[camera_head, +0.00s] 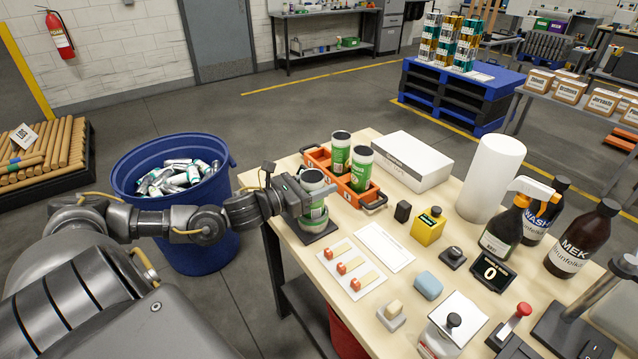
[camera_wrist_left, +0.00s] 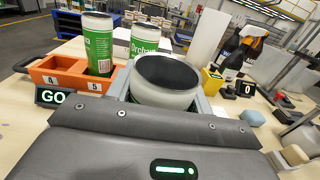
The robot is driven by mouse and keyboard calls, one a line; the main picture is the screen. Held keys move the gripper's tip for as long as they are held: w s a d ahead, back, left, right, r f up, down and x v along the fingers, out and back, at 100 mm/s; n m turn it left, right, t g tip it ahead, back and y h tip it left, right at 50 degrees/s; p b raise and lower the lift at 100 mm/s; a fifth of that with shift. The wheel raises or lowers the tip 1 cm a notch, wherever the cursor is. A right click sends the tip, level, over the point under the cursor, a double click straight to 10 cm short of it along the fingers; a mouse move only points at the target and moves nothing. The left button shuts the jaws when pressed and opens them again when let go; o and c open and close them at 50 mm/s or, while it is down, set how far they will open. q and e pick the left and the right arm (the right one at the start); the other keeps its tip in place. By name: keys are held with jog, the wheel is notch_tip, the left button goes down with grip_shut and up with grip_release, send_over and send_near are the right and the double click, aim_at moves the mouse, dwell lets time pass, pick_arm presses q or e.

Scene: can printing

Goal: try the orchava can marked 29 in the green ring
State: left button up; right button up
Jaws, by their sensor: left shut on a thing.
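My left gripper (camera_head: 308,195) is shut on an open-topped can (camera_head: 313,180), upright at the left edge of the table. The can also shows between the fingers in the left wrist view (camera_wrist_left: 165,82); its number is not visible. Below the fingers a green and white band (camera_head: 315,218) stands over a dark square base (camera_head: 316,236). I cannot tell whether this band is the green ring or the can's lower part, nor whether the can is seated. Two more green-and-white cans (camera_head: 341,150) (camera_head: 358,170) stand in an orange carrier (camera_head: 349,192). My right gripper is not in view.
A GO sign (camera_wrist_left: 62,97) is near the carrier. A white card (camera_head: 384,246) and a sheet with red-tipped pieces (camera_head: 350,268) lie right of the base. A display reading 0 (camera_head: 488,272) and bottles stand farther right. A blue bin of cans (camera_head: 210,220) is left.

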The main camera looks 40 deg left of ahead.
pick_arm(q)
jog(key=shift+f, duration=0.1)
jog(key=o, duration=1)
jog(key=shift+s+a, duration=0.1)
jog(key=shift+s, duration=0.2)
jog(key=shift+b+v, duration=0.35)
jog(key=shift+v, duration=4.75)
